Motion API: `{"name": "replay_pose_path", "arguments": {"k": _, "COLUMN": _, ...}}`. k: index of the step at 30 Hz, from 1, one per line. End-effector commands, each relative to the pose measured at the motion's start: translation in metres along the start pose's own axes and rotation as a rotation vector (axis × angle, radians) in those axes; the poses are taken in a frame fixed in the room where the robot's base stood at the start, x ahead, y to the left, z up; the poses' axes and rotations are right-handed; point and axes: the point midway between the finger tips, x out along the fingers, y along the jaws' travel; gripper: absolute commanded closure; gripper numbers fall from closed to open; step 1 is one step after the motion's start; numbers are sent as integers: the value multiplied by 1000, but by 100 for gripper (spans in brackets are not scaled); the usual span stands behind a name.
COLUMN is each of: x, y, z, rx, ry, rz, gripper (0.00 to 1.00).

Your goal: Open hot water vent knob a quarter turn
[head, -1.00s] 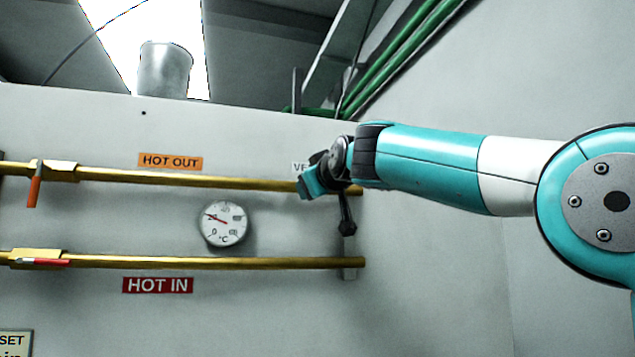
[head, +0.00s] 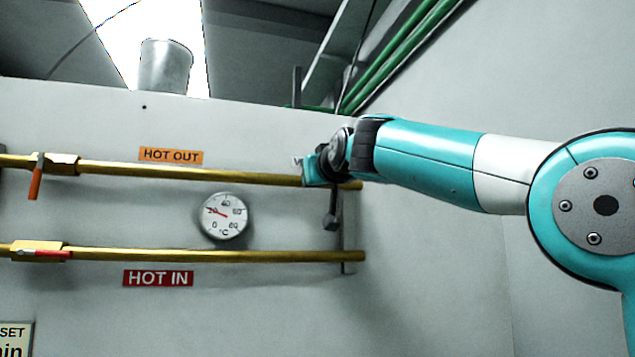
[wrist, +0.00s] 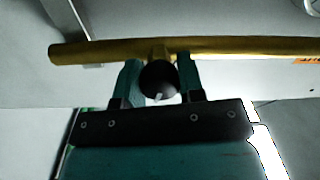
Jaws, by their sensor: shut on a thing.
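The vent knob (wrist: 158,77) is a dark round knob with a small pale mark on its face. It sits at the brass pipe (wrist: 110,50) in the wrist view. My gripper (wrist: 159,75) has one teal finger on each side of it and is shut on it. In the head view my gripper (head: 311,172) is at the right end of the upper brass pipe (head: 220,177), the one by the orange HOT OUT label (head: 171,155). There my gripper hides the knob and covers most of a small white label (head: 296,161).
A lower brass pipe (head: 220,255) runs above the red HOT IN label (head: 158,278). A round dial gauge (head: 223,216) is between the pipes. Red-handled valves (head: 35,182) (head: 45,253) are at the far left. The wall right of the pipe ends is bare.

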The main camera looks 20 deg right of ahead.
Motion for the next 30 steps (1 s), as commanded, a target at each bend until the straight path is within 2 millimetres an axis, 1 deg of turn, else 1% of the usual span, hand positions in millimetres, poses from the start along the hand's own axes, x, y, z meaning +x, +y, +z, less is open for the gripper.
{"name": "replay_pose_path", "arguments": {"k": 1, "x": 0, "y": -1, "z": 2, "rx": 44, "ry": 2, "rz": -1, "gripper": 88}}
{"name": "replay_pose_path", "arguments": {"k": 21, "x": 0, "y": 0, "z": 2, "rx": 678, "ry": 18, "rz": 9, "gripper": 88}}
{"name": "replay_pose_path", "arguments": {"k": 30, "x": 0, "y": 0, "z": 2, "rx": 912, "ry": 24, "rz": 11, "gripper": 88}}
